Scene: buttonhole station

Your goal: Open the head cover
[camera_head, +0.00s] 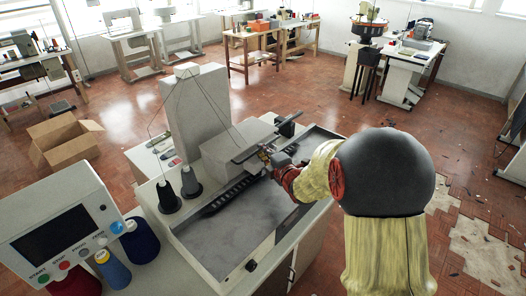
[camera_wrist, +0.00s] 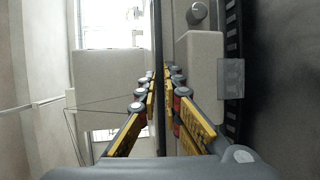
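The buttonhole machine stands on the station table, its grey head (camera_head: 235,140) a boxy housing in the middle of the head view. A dark flat bar or plate (camera_head: 259,139) sits at the head's right end; I cannot tell for sure whether it is the head cover. My gripper (camera_head: 266,156) reaches in from the right, close to this plate. In the wrist view, my yellow-padded fingers (camera_wrist: 160,78) lie on either side of a thin dark edge (camera_wrist: 158,35). The finger bases are apart and the tips lie close to the edge; contact is unclear.
A control panel (camera_head: 62,232) with a screen stands at the front left, beside thread cones (camera_head: 113,268). A tall grey column (camera_head: 196,110) rises behind the head. The machine's flat grey bed (camera_head: 235,232) is clear. An open cardboard box (camera_head: 65,140) lies on the floor.

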